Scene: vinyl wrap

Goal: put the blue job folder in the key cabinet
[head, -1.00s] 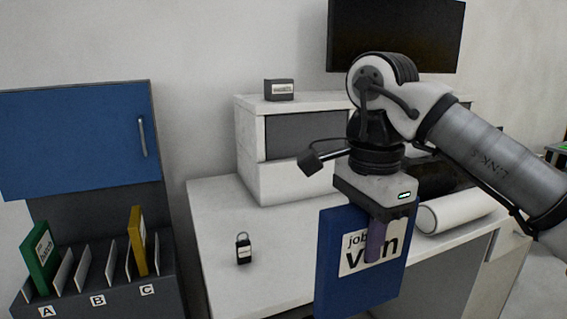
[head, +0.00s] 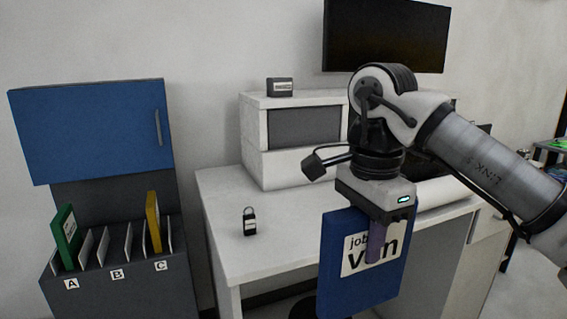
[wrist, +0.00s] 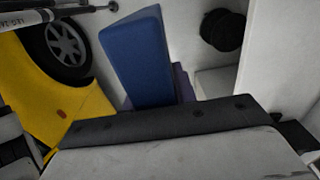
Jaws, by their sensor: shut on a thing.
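The blue job folder (head: 338,285) hangs upright from my gripper (head: 377,240), its "job van" label facing the head camera. The purple fingers are shut on its upper part, and one finger covers part of the label. In the wrist view the folder (wrist: 137,60) shows as a blue slab beyond the gripper (wrist: 182,88). A blue-doored cabinet (head: 90,130) stands at the left, well apart from the folder. Its door looks shut, with an upright handle at the right. No label reading key cabinet is visible.
Below the door is a dark rack (head: 150,290) with slots marked A, B and C, holding a green folder (head: 66,238) and a yellow folder (head: 153,222). A white desk (head: 275,240) with a padlock (head: 249,222) stands beside it. A small box (head: 280,87) sits on the shelf.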

